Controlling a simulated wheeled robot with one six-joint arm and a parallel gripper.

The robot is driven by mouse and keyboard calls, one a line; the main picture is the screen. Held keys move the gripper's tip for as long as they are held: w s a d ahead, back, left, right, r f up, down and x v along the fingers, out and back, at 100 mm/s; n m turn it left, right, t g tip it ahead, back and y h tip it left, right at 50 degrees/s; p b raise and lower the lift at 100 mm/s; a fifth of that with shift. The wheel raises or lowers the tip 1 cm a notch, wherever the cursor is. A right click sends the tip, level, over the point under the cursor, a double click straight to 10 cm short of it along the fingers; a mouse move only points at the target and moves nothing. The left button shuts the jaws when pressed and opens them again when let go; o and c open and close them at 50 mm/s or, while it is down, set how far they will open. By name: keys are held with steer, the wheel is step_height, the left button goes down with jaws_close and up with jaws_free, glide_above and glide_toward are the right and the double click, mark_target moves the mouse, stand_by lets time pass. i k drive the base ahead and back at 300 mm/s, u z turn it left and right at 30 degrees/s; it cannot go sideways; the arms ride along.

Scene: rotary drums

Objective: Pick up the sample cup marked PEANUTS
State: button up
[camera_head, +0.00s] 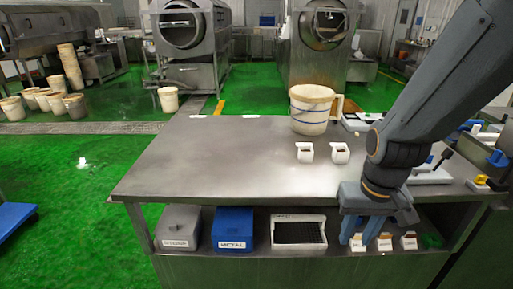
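Three small white cups with brown tops and front labels stand in a row on the lower shelf: a left one (358,245), a middle one (384,243) and a right one (408,242). Their labels are too small to read, so I cannot tell which is marked PEANUTS. My gripper (359,238) points down at the table's front, its two fingers apart. It appears open, with the left cup showing between and below the fingertips. I cannot tell whether it touches that cup. Two other white cups, left (304,153) and right (340,153), stand on the tabletop.
A large cream pitcher (311,112) stands on the steel tabletop (205,160). The shelf below holds a grey bin (178,225), a blue bin (233,225) marked METAL and a white tray (298,218). The tabletop's left half is clear.

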mark_target(305, 153)
steer(key=u, duration=0.1)
steer(key=i, duration=1)
